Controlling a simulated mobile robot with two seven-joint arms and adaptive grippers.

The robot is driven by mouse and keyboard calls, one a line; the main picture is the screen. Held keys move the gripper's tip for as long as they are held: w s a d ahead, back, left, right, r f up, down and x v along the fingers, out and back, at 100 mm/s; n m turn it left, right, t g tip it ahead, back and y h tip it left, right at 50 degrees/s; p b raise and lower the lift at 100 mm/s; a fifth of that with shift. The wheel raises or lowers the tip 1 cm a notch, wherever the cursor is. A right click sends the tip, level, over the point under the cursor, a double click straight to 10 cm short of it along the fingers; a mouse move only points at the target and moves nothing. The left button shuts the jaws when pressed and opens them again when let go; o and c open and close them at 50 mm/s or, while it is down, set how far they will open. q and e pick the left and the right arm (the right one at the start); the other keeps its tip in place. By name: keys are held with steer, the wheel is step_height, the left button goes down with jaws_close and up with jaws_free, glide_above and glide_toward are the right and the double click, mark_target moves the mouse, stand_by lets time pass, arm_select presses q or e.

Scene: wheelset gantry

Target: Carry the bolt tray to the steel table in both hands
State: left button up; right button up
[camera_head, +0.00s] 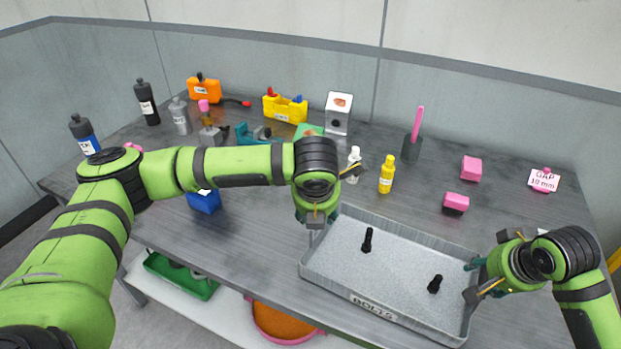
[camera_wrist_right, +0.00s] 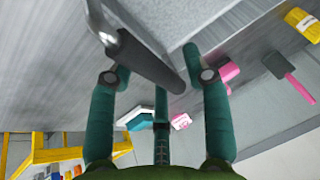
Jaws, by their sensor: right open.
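The bolt tray (camera_head: 385,265), a shallow grey tray labelled BOLTS, sits near the front edge of a grey table (camera_head: 250,240). Two black bolts, one (camera_head: 367,240) at left and one (camera_head: 435,284) at right, stand in it. My left gripper (camera_head: 316,222) points down at the tray's left end; its fingertips are mostly hidden by the wrist. My right gripper (camera_head: 474,280) is at the tray's right end. In the right wrist view its teal fingers (camera_wrist_right: 155,75) are spread apart, with a dark grey bar (camera_wrist_right: 145,55), apparently the tray's handle, between them.
Behind the tray stand a white bottle (camera_head: 354,165), a yellow bottle (camera_head: 386,175), pink blocks (camera_head: 471,168) and a GAP sign (camera_head: 543,180). More bottles and tools line the back left. A green bin (camera_head: 180,276) and an orange-filled bowl (camera_head: 282,322) sit on a lower shelf.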

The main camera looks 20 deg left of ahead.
arm_select(q)
steer(key=v, duration=0.6)
arm_select(e)
steer(key=v, duration=1.2)
arm_select(q)
steer(key=shift+s+r, duration=0.1)
steer(key=shift+s, duration=0.05)
